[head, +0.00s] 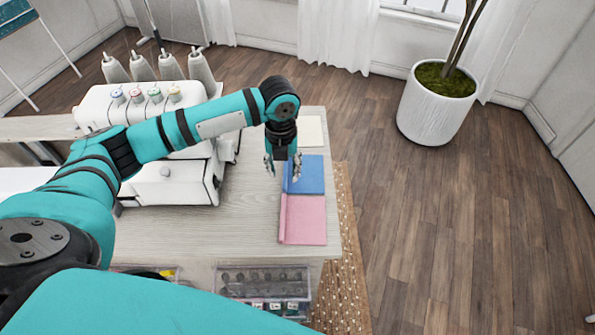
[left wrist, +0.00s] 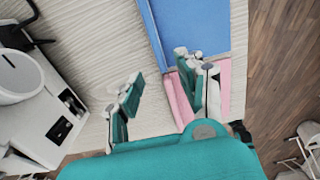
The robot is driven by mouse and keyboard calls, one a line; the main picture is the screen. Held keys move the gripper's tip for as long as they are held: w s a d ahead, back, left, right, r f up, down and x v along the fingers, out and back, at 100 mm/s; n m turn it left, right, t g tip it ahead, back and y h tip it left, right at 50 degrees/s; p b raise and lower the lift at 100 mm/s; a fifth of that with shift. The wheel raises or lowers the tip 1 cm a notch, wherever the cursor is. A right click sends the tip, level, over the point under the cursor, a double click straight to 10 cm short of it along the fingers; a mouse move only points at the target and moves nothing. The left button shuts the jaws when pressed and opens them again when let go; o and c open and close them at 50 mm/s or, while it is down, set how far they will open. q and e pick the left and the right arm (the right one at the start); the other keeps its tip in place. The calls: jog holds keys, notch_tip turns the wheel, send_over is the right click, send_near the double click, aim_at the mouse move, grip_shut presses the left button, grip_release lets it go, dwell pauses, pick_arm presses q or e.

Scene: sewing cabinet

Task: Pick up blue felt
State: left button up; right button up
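The blue felt (head: 312,175) is a flat folded piece lying on the pale wooden tabletop near its right edge. It also shows at the top of the left wrist view (left wrist: 205,25). My left gripper (head: 283,170) points down above the table at the felt's left edge, its fingers apart and nothing between them. In the left wrist view the gripper (left wrist: 165,92) is spread open, one finger over bare tabletop and the other over the blue and pink pieces' border. I cannot tell whether a fingertip touches the felt. My right gripper is not in view.
Pink felt (head: 304,222) lies directly in front of the blue, and a cream piece (head: 311,131) lies behind it. A white sewing machine (head: 170,185) with thread cones stands left. A clear case (head: 264,282) is at the front. Floor and a potted plant (head: 436,105) lie right.

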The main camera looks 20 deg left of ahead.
aim_at(284, 182)
pick_arm(q)
notch_tip(284, 182, down, 5)
jog(key=shift+r, duration=0.2)
jog(key=shift+f, duration=0.25)
grip_shut()
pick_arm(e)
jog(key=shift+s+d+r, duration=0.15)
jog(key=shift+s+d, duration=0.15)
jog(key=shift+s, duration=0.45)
